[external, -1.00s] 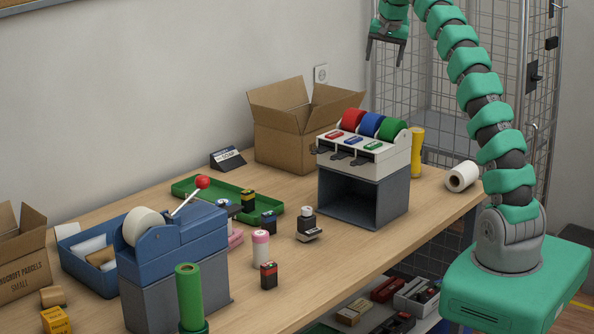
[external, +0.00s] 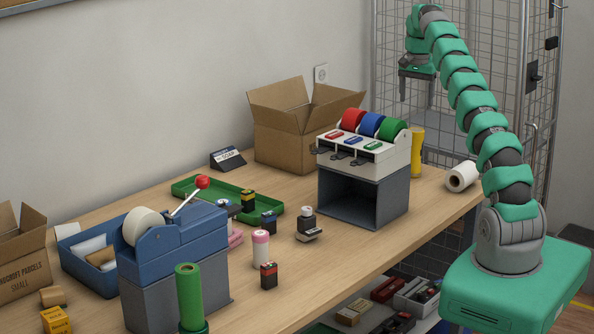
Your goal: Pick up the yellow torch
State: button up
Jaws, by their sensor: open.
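The yellow torch (external: 417,148) stands upright on the counter, just right of the tape dispenser, which hides part of its left side. My gripper (external: 418,88) is above the torch, fingers pointing down, open and empty. There is a clear gap between the fingertips and the torch top. Whether the gripper is exactly over the torch in depth I cannot tell from this view.
The dispenser (external: 362,160) with red, blue and green rolls stands close left of the torch on a grey stand. A white paper roll (external: 462,176) lies to its right near the counter edge. A cardboard box (external: 290,130) and a wire cage (external: 400,50) are behind.

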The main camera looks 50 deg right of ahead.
aim_at(416, 129)
notch_tip(416, 129, down, 3)
jog(key=shift+f+b, duration=0.2)
jog(key=shift+b, duration=0.2)
jog(key=shift+s+f+p, duration=0.15)
jog(key=shift+f+p, duration=0.2)
jog(key=shift+f, duration=3.75)
jog(key=c, duration=1.6)
jog(key=shift+o, duration=0.2)
jog(key=shift+r, duration=0.2)
